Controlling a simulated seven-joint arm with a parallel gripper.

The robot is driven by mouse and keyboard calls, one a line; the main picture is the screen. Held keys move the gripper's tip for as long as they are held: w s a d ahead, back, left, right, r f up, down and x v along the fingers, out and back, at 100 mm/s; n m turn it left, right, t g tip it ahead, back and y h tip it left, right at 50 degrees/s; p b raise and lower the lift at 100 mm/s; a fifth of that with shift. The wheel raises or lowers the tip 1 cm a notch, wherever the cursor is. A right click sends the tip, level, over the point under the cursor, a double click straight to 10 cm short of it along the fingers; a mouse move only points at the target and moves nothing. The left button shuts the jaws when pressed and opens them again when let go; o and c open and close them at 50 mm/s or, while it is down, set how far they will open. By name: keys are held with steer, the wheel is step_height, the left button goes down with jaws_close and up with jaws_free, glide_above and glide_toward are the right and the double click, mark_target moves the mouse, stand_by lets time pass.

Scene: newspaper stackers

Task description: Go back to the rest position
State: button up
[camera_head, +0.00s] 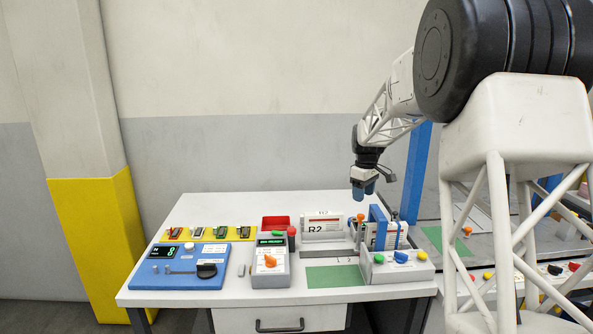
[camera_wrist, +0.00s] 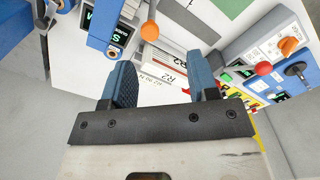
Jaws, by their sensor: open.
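My gripper (camera_head: 363,190) hangs above the back right part of the white table (camera_head: 235,207), over the blue frame at the stacker. Its two blue fingers are apart with nothing between them; they also show in the wrist view (camera_wrist: 165,85). A white and grey unit marked R2 (camera_head: 322,228) stands just left of and below the gripper; it shows beyond the fingers in the wrist view (camera_wrist: 170,72). The gripper appears clear of everything below it. No rest position mark shows in either view.
A blue panel with a display (camera_head: 185,268), a grey box with an orange knob (camera_head: 270,265) and a red tray (camera_head: 276,223) stand to the left. The blue frame (camera_head: 377,222) rises under the gripper. A green mat (camera_head: 335,276) lies bare at the front.

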steer(key=s+a+r+m, duration=0.1)
steer(key=s+a+r, duration=0.15)
steer(key=s, duration=0.65)
steer(key=s+a+r+m+t, duration=0.15)
steer(key=s+r, duration=0.25)
steer(key=s, duration=0.5)
steer(key=s+a+r+m, duration=0.2)
steer(key=s+r, duration=0.1)
steer(key=s, duration=0.7)
steer(key=s+a+f+m, duration=0.1)
steer(key=s+f, duration=0.1)
steer(key=s, duration=0.7)
steer(key=s+a+f+m, duration=0.1)
steer(key=s+f+m, duration=0.1)
steer(key=s, duration=0.8)
steer(key=s+a+f+m+t, duration=0.1)
steer(key=s+f, duration=0.1)
steer(key=s, duration=0.7)
steer(key=shift+s+f, duration=0.25)
steer(key=shift+f, duration=0.1)
